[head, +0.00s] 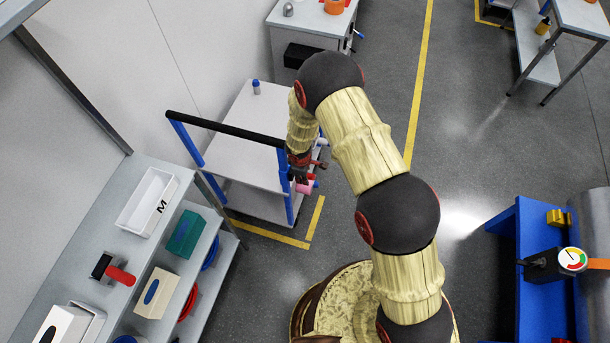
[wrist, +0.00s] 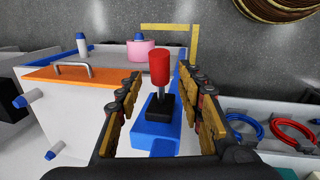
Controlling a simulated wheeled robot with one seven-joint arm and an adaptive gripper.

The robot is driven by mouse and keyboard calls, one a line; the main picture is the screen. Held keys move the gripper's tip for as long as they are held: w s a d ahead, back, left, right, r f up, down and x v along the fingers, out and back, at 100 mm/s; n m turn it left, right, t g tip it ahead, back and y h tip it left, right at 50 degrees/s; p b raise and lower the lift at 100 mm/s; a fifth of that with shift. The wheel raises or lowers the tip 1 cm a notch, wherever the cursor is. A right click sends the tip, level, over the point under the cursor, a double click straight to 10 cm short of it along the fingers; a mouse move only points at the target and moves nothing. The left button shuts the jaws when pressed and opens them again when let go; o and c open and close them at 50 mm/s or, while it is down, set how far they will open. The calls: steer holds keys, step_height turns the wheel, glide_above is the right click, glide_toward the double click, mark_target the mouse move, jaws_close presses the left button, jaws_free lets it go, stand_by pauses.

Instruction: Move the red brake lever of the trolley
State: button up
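The red brake lever (wrist: 159,66) stands upright in the wrist view, a red cylindrical grip on a thin stem. Its black base (wrist: 160,107) sits on a blue part of the trolley. My gripper (wrist: 163,88) is open, with one finger on each side of the lever and visible gaps to both. In the head view my gripper (head: 301,164) is at the right post of the trolley (head: 238,157). The lever cannot be told apart from the gripper there.
A pink cylinder (wrist: 141,50) and a blue-capped bottle (wrist: 82,43) show beyond the lever. A shelf unit (head: 145,255) with boxes stands at the left. A blue bench (head: 535,240) with a gauge (head: 572,259) is at the right.

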step_height(320, 180, up, 9)
steer(key=s, duration=0.1)
steer(key=shift+s+a+r, duration=0.15)
steer(key=shift+s+a, duration=0.2)
steer(key=shift+a, duration=0.05)
steer(key=shift+c, duration=0.2)
